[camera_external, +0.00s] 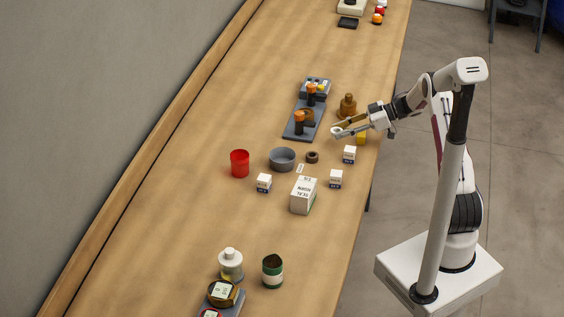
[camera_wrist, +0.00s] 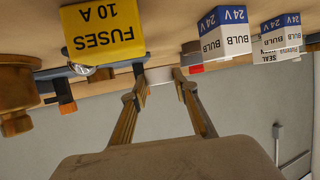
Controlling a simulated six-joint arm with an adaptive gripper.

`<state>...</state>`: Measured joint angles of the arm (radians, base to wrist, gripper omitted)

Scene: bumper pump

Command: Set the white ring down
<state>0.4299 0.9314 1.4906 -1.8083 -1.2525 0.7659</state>
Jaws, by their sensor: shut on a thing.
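My gripper (camera_external: 340,129) reaches out over the right part of the table, left of the yellow fuse box. Its two fingers are shut on the white ring (camera_external: 338,132), which is small and pale at the fingertips. In the wrist view, which looks upside down, my gripper (camera_wrist: 159,84) has the white ring (camera_wrist: 160,75) pinched between its fingertips. Only part of the ring shows there. It appears held above the wooden table (camera_external: 215,95); the exact height is hard to tell.
A grey tray (camera_external: 290,134) with orange-topped posts lies left of my gripper, and a brass part (camera_external: 348,106) behind it. The fuse box (camera_wrist: 103,28), white bulb boxes (camera_external: 349,154), a dark ring (camera_external: 312,157) and a grey bowl (camera_external: 282,159) stand close. Free table lies left of the tray.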

